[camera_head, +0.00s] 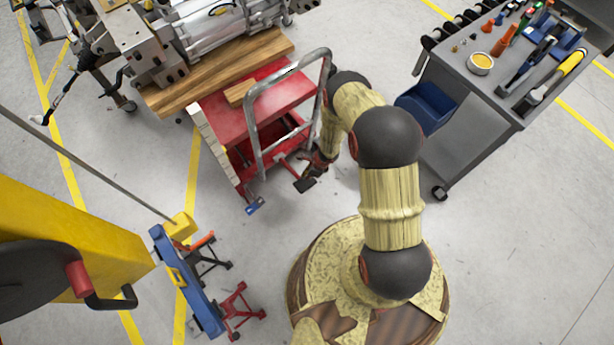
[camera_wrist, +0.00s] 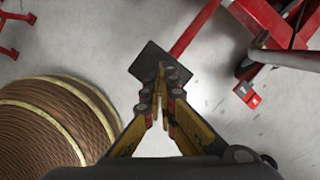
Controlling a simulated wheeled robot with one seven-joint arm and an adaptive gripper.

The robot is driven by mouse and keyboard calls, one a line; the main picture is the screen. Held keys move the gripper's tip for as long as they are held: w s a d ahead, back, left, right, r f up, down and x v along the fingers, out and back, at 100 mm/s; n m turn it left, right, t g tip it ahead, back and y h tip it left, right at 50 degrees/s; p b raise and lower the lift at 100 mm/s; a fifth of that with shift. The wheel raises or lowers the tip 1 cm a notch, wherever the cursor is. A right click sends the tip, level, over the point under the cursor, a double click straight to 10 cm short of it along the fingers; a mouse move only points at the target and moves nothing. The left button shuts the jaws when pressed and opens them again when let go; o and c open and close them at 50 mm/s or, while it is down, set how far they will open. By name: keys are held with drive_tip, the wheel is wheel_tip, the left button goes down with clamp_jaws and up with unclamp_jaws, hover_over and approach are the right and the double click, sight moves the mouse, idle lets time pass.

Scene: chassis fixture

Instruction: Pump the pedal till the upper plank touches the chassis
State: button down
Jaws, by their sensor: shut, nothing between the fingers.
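The pedal is a dark flat plate (camera_wrist: 150,58) on a red bar; it also shows low behind the lift cart in the head view (camera_head: 304,185). My gripper (camera_wrist: 162,80) is shut and empty, its fingertips overlapping the pedal's near edge in the wrist view. I cannot tell whether they touch it. In the head view my gripper (camera_head: 318,168) is small and partly hidden beside the pedal. The red lift cart (camera_head: 243,122) has a grey tube handle. A long wooden plank (camera_head: 262,50) lies by the metal chassis (camera_head: 215,25); any gap between them cannot be judged.
A short wood block (camera_head: 238,93) is on the cart top. A grey tool trolley (camera_head: 478,110) with a blue bin (camera_head: 427,106) stands right. A blue beam with red stands (camera_head: 190,285) and a yellow machine (camera_head: 60,235) are left. Floor between cart and trolley is partly clear.

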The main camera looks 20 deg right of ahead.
sight(305, 183)
wheel_tip(305, 183, down, 6)
drive_tip(key=b, duration=0.5)
drive_tip(key=shift+r, duration=0.2)
wheel_tip(305, 183, up, 6)
drive_tip(key=p, duration=0.4)
drive_tip(key=shift+r, duration=0.25)
drive_tip(key=shift+f, duration=0.15)
